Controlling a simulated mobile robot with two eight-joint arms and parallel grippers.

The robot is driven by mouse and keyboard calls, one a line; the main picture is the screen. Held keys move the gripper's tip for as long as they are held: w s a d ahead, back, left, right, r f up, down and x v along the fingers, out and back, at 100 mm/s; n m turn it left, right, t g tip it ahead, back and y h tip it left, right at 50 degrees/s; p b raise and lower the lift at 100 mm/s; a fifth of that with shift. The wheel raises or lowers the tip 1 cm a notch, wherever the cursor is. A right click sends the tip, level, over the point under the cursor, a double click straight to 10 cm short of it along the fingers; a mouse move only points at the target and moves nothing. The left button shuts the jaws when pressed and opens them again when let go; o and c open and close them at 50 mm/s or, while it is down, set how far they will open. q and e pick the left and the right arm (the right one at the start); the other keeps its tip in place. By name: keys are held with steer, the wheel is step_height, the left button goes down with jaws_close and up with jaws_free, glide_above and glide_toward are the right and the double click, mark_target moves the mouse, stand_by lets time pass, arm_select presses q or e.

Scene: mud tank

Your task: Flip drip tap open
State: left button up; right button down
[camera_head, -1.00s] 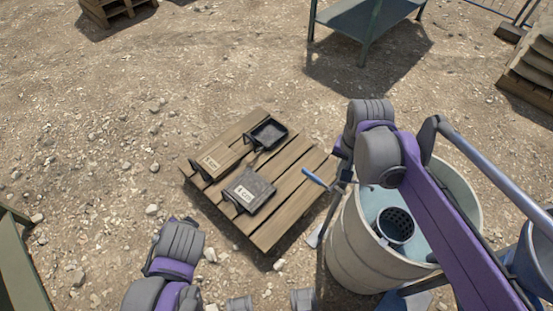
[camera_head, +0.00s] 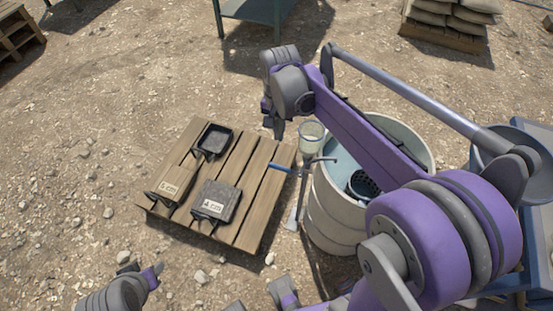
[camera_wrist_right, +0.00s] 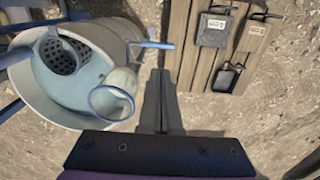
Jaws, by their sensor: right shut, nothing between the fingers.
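The tap with its blue lever handle (camera_head: 282,168) is at the left side of the pale barrel (camera_head: 330,212). The lever sticks out to the left, roughly level, over the pallet edge; it also shows in the right wrist view (camera_wrist_right: 155,45). My right gripper (camera_head: 278,134) points down, just above and beyond the lever, apart from it. In the right wrist view its fingers (camera_wrist_right: 162,75) are together and empty, close below the lever in the picture. Parts of my left arm show at the lower left; its fingers cannot be made out.
A clear, round-rimmed container (camera_head: 312,132) is by the barrel, close right of my right gripper. A perforated dark basket (camera_head: 364,184) sits in the barrel. A green table (camera_head: 258,10) is behind.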

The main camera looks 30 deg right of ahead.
mark_target(278, 166)
steer(key=shift+f, duration=0.1)
step_height(278, 166, down, 14)
steer(key=shift+r+b, duration=0.1)
steer(key=shift+b, duration=0.55)
steer(key=shift+a, duration=0.1)
